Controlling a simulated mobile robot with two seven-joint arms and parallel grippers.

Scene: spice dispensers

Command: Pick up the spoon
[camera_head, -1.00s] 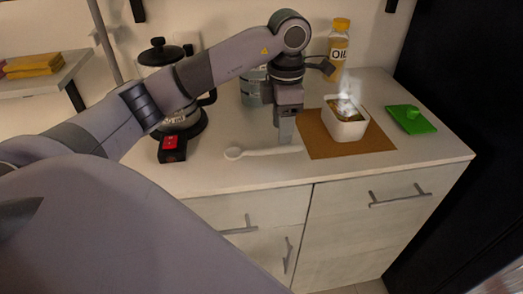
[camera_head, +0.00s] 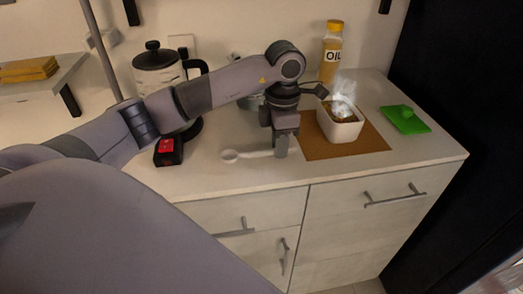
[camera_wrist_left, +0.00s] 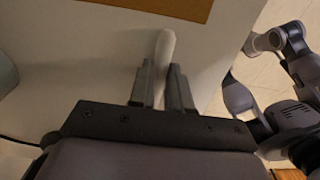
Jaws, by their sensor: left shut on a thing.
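A white spoon (camera_head: 231,155) is at the counter's front left of the brown mat in the head view, its bowl pointing left. My left gripper (camera_head: 281,151) comes down from above and is shut on the spoon's handle. In the left wrist view the handle (camera_wrist_left: 165,46) runs between the two fingers (camera_wrist_left: 160,88) and sticks out past them. I cannot tell whether the spoon is clear of the counter. My right gripper is not in view.
A white steaming container (camera_head: 340,128) stands on the brown mat (camera_head: 322,151). A green lid (camera_head: 405,120) lies to the right, an oil bottle (camera_head: 331,52) stands behind. A kettle-like jar (camera_head: 157,70) and a black box with a red top (camera_head: 168,151) are at left.

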